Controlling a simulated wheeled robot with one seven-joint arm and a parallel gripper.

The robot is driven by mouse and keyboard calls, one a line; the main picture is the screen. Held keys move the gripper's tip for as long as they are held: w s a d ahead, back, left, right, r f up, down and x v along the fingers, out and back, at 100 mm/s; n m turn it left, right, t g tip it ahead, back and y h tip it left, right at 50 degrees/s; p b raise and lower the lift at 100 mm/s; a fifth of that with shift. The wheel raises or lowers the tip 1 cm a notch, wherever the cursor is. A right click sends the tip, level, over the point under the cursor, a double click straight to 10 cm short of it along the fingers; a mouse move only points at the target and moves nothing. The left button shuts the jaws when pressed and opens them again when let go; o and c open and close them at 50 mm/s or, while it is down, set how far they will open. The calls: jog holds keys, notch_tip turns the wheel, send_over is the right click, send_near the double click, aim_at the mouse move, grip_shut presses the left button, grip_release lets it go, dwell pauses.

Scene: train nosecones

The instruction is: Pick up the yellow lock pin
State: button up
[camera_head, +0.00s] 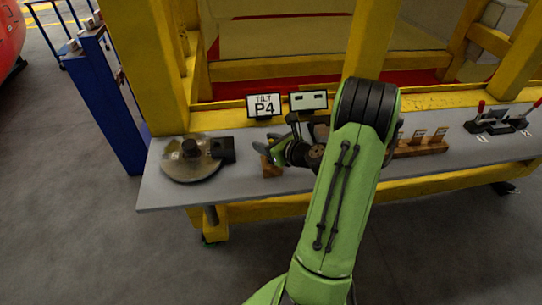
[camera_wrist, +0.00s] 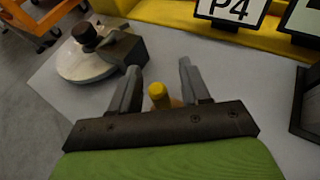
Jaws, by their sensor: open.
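The yellow lock pin (camera_wrist: 158,93) shows in the wrist view as a round yellow top between the two fingers of my gripper (camera_wrist: 155,78). The fingers stand apart on either side of it, and I see no contact. The pin's lower part is hidden behind the gripper's dark palm. In the head view my gripper (camera_head: 268,155) is over the grey bench, at a small wooden block (camera_head: 271,169). The pin cannot be made out in that view.
A round metal disc device (camera_head: 192,165) sits on the bench (camera_head: 157,193) to the left. A "TILT P4" sign (camera_head: 264,105) and a second panel (camera_head: 308,101) stand behind. A wooden rack (camera_head: 425,146) and red-handled levers (camera_head: 497,124) lie to the right. Yellow frame beams (camera_head: 165,80) rise behind.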

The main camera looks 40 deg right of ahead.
grip_shut()
dwell(0.3)
